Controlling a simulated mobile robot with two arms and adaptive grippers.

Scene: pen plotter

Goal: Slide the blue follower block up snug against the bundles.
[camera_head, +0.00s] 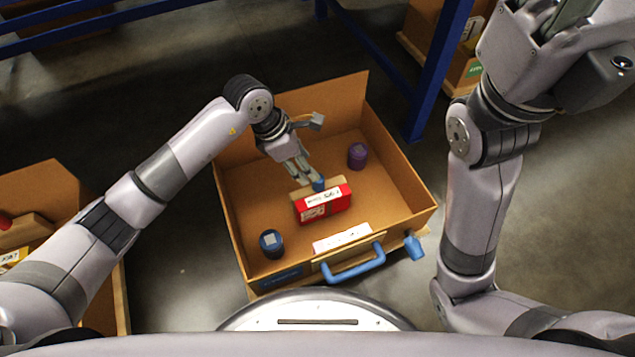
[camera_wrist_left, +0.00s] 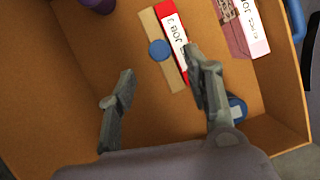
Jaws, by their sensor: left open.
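A tan follower block with a round blue knob (camera_head: 318,184) lies across the open cardboard-coloured drawer (camera_head: 395,165), beside the red bundles (camera_head: 325,205) with white labels. In the left wrist view the tan bar (camera_wrist_left: 150,24) and blue knob (camera_wrist_left: 159,50) lie along the red bundle (camera_wrist_left: 174,28); I see little or no gap, but cannot tell if they touch. My left gripper (camera_head: 308,176) is open above the block, with its fingers apart and empty in the left wrist view (camera_wrist_left: 163,90). My right arm is raised at the upper right; its fingertips are not clear.
A purple canister (camera_head: 357,155) stands at the drawer's back right, and a dark blue canister (camera_head: 270,244) at the front left. The front wall carries a blue handle (camera_head: 355,268). A blue tag-like piece (camera_head: 414,246) sits at the front right corner. Blue rack posts (camera_head: 437,70) stand behind.

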